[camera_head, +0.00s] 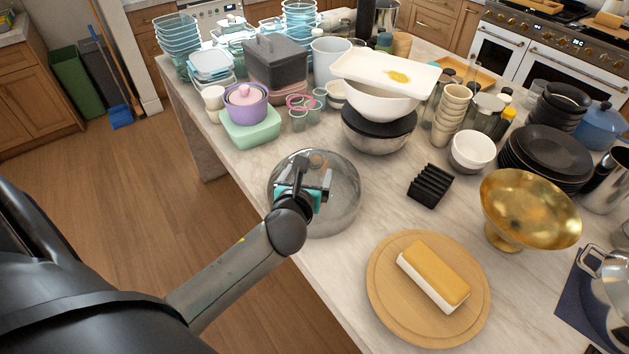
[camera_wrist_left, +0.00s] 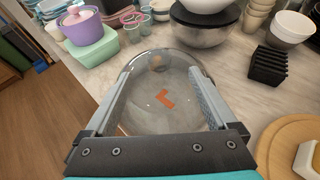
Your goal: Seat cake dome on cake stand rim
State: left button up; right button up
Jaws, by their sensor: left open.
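The clear glass cake dome (camera_head: 345,207) sits on the marble counter near its left edge. My right gripper is not in view.
A gold footed bowl (camera_head: 530,205) and a black slotted rack (camera_head: 430,186) stand right of the dome. Stacked bowls (camera_head: 378,135) and a green container (camera_head: 251,125) with a purple pot (camera_head: 246,103) crowd behind. Bare counter lies between dome and stand.

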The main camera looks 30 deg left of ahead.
aim_at(316, 154)
pick_arm(q)
jog(key=b+x, duration=0.1)
jog(key=x, duration=0.7)
jog(key=shift+f, duration=0.1)
jog(key=shift+b+x, duration=0.4)
jog(key=shift+x, duration=2.2)
jog(key=shift+s+a+f, duration=0.1)
jog(key=shift+a, duration=0.05)
jog(key=shift+c, duration=0.3)
grip_shut()
